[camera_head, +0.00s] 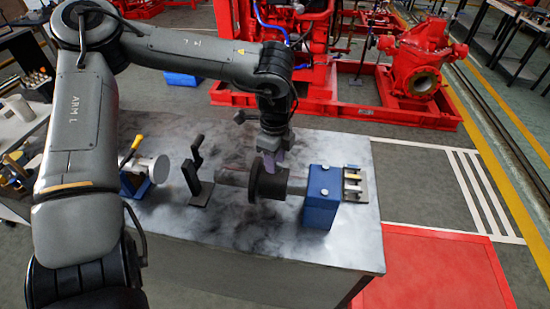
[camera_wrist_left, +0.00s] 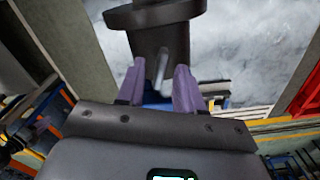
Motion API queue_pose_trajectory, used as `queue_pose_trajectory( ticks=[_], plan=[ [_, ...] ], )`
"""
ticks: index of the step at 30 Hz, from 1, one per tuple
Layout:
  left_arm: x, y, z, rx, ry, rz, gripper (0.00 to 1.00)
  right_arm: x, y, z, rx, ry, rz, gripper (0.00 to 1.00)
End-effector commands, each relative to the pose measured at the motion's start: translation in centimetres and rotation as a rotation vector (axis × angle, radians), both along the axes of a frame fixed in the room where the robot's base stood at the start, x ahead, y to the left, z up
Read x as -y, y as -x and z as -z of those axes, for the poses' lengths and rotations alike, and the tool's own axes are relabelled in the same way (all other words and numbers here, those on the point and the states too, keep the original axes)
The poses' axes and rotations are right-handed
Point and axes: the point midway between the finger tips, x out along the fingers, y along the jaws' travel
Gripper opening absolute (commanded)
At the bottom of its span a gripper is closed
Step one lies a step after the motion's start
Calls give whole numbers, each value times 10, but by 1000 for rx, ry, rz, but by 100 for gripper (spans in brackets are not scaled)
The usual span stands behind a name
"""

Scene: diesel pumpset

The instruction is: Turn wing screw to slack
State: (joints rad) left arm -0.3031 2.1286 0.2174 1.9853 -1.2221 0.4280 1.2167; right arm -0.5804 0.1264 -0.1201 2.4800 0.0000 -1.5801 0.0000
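My left gripper (camera_head: 272,158) points down over the dark round flange and hub (camera_head: 265,183) on a horizontal shaft above the metal table. In the left wrist view the gripper's two purple fingers (camera_wrist_left: 158,85) stand apart. A short light grey pin (camera_wrist_left: 158,68), which may be the wing screw, sticks out from the dark hub (camera_wrist_left: 155,40) between them. I see gaps beside the pin, so the fingers do not appear shut on it. In the head view the pin is hidden behind the gripper. My right gripper is in neither view.
A blue block (camera_head: 320,200) stands right of the flange, beside a small plate with metal parts (camera_head: 354,184). A black upright bracket (camera_head: 197,172) and a blue clamp with a grey disc and yellow handle (camera_head: 145,168) stand left. The table's (camera_head: 230,232) front is clear.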

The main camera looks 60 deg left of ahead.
Motion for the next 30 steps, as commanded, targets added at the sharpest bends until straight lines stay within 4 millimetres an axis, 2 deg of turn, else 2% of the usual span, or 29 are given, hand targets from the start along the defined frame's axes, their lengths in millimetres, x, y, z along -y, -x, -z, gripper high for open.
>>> queue_pose_trajectory(
  ticks=[4,8,21,25,30],
  plan=[
    [0,0,-4,1,-1,0,36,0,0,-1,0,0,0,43],
    [0,-1,-18,3,-1,0,36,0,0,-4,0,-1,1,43],
    [0,0,-90,2,-1,0,36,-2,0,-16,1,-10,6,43],
    [0,0,-102,2,-1,0,36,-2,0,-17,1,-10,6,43],
    [0,0,-108,0,0,0,36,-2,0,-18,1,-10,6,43]
  ],
)
